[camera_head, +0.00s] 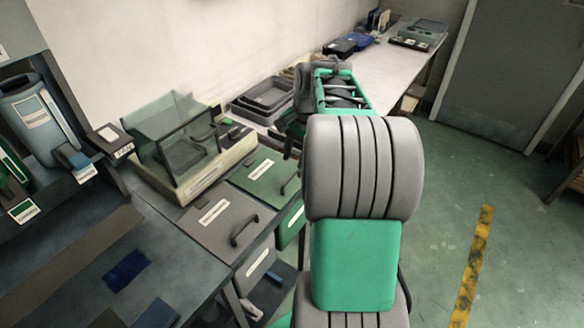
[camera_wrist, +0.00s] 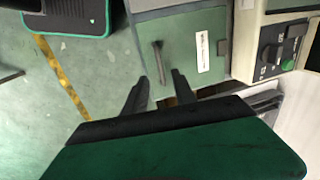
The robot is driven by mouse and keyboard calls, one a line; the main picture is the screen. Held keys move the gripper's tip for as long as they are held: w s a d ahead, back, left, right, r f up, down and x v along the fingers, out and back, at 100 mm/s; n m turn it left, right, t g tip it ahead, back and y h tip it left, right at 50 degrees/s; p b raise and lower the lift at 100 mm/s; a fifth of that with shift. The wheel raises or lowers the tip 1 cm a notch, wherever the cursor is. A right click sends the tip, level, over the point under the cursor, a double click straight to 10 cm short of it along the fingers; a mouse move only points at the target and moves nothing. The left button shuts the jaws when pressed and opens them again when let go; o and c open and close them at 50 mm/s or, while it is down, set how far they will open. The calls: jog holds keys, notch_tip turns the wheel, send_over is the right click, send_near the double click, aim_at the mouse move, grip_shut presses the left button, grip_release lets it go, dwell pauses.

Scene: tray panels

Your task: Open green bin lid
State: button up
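In the wrist view the green lid (camera_wrist: 181,42) fills the upper middle, with a white label and the dark handle (camera_wrist: 158,62). In the head view my arm hides most of the gripper.
A grey bin lid (camera_head: 213,222) with a handle lies beside the green one. Grey trays (camera_head: 264,96) are stacked behind. Open green floor with yellow tape (camera_head: 470,265) lies to the right.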

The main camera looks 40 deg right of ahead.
aim_at(291, 177)
jog(key=f, duration=0.2)
jog(key=w+f, duration=0.1)
jog(key=f, duration=0.4)
jog(key=shift+w+f, duration=0.25)
jog(key=shift+f, duration=0.05)
jog(key=shift+c, duration=0.5)
grip_shut()
dwell(0.5)
